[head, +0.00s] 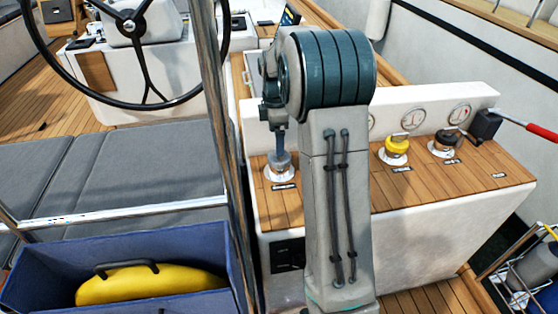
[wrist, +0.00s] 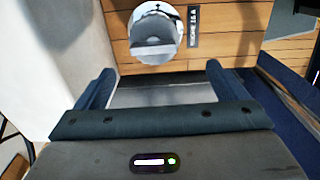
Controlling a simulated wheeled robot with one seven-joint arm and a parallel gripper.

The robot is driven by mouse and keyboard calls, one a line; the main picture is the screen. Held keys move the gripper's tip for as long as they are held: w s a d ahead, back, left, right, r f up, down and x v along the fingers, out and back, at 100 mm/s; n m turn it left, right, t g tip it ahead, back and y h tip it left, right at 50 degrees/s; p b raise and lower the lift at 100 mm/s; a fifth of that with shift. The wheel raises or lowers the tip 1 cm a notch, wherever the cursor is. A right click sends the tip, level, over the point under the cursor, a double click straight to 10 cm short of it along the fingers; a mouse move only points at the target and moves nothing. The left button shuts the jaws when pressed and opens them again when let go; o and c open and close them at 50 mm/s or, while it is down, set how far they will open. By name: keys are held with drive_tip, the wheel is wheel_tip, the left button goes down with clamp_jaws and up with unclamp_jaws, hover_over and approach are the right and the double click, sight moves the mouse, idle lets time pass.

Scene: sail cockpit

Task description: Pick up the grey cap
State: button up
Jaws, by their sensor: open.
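The grey cap (head: 279,166) sits on a round white base on the wooden top, left of my arm in the head view. In the wrist view the cap (wrist: 154,28) shows at the top centre, beyond the fingertips. My gripper (head: 280,148) points down just above the cap; my arm partly hides the view there. In the wrist view my gripper (wrist: 159,70) has its two blue-grey fingers spread wide, with nothing between them. I cannot tell the exact gap between fingertips and cap.
A yellow cap (head: 396,146) and a black cap (head: 444,140) stand right of my arm, before round gauges. A red-handled lever (head: 530,126) is at the far right. A steering wheel (head: 131,27) and a blue bin (head: 190,245) holding a yellow object are left.

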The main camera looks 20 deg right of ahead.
sight(276, 158)
wheel_tip(276, 158, down, 3)
drive_tip(key=shift+f, duration=0.1)
drive_tip(key=f, duration=0.1)
drive_tip(key=d+f, duration=0.1)
drive_tip(key=f, duration=0.2)
drive_tip(key=shift+w+d, duration=0.15)
drive_tip(key=shift+w, duration=0.1)
drive_tip(key=shift+f, duration=0.6)
drive_tip(key=c, duration=1.2)
